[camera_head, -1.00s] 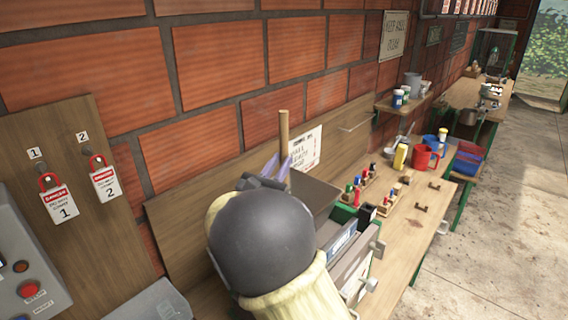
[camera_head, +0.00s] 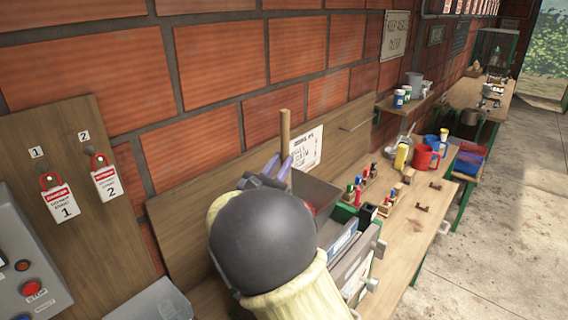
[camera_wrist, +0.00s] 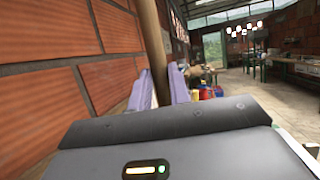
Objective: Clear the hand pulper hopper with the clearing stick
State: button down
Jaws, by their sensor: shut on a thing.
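The clearing stick (camera_head: 284,132) is a plain wooden rod standing nearly upright. My gripper (camera_head: 279,166) is shut on it with its purple fingers, and the stick's top end rises above them. The wrist view also shows the stick (camera_wrist: 153,48) between the two purple fingers (camera_wrist: 157,90). The hand pulper hopper (camera_head: 318,190) shows partly as a dark, reddish-sided bin just right of the fingers. My arm's dark round joint hides most of it and the stick's lower end, so I cannot tell whether the stick is inside the hopper.
A brick wall (camera_head: 210,110) with a wooden backboard runs close on the left. Lockout tags (camera_head: 107,182) hang at left. The floor at right is open.

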dwell(0.5)
jog(key=shift+s+r+p, duration=0.15)
jog(key=shift+r+p, duration=0.25)
jog(key=shift+r, duration=0.25)
notch_tip(320, 180, up, 14)
jog(key=p, duration=0.8)
jog(key=shift+f+p, duration=0.25)
jog(key=shift+p, duration=0.15)
dwell(0.5)
jog(key=s+d+b, duration=0.3)
jog(key=s+d, duration=0.1)
jog(key=s, duration=0.9)
jog(key=shift+s, duration=0.15)
dwell(0.3)
